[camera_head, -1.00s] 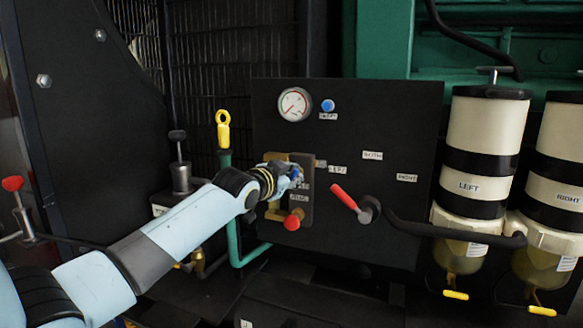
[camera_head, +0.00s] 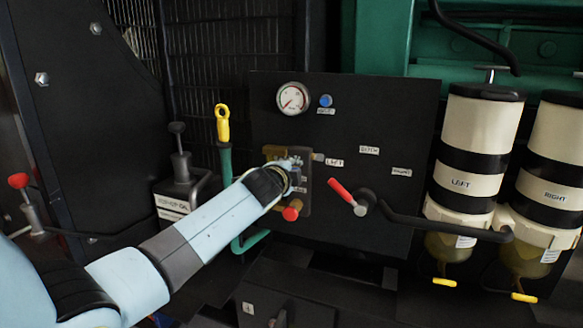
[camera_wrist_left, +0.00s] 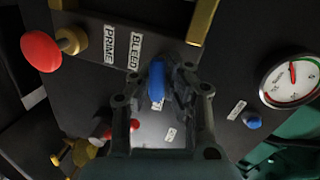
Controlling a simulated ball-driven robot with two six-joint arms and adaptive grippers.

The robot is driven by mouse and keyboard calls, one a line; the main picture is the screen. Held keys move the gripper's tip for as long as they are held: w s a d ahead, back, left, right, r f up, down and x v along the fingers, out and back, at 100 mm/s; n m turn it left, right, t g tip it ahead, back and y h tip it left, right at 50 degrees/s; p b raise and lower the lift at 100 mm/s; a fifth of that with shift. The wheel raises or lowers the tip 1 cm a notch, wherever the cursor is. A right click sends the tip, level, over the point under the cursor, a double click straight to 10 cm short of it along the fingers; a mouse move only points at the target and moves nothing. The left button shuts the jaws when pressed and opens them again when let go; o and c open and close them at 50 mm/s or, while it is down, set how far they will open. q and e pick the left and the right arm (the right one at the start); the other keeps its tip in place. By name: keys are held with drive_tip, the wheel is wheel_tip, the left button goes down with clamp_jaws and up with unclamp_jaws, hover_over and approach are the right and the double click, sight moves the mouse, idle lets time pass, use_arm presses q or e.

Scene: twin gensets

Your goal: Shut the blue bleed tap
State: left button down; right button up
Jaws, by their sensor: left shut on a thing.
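The blue bleed tap (camera_wrist_left: 156,82) shows in the left wrist view as a blue handle between the fingers of my left gripper (camera_wrist_left: 165,88). The fingers are shut on it. The BLEED label (camera_wrist_left: 135,52) and the PRIME label (camera_wrist_left: 109,45) are beside it on the small plate. In the head view my left gripper (camera_head: 290,172) is at the brass fitting on the black panel (camera_head: 350,105), and the tap is mostly hidden behind the gripper and arm. My right gripper is not in view.
A red knob (camera_head: 291,214) sits just below the gripper. A red-handled lever (camera_head: 341,190) is to its right. A gauge (camera_head: 292,98) and a blue button (camera_head: 325,101) are above. Two cream filters, LEFT (camera_head: 470,120) and RIGHT (camera_head: 556,135), stand at the right.

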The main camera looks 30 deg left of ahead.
use_arm(q)
drive_tip(key=shift+s+d+f+m, duration=0.1)
drive_tip(key=shift+f+m, duration=0.2)
drive_tip(key=shift+m, duration=0.5)
drive_tip(key=shift+f+y, duration=0.1)
drive_tip(key=shift+y, duration=0.3)
drive_tip(key=c, duration=1.5)
unclamp_jaws()
drive_tip(key=shift+o, duration=1.3)
drive_tip(key=shift+r, duration=0.2)
drive_tip(key=v, duration=1.2)
drive_tip(key=shift+r, duration=0.1)
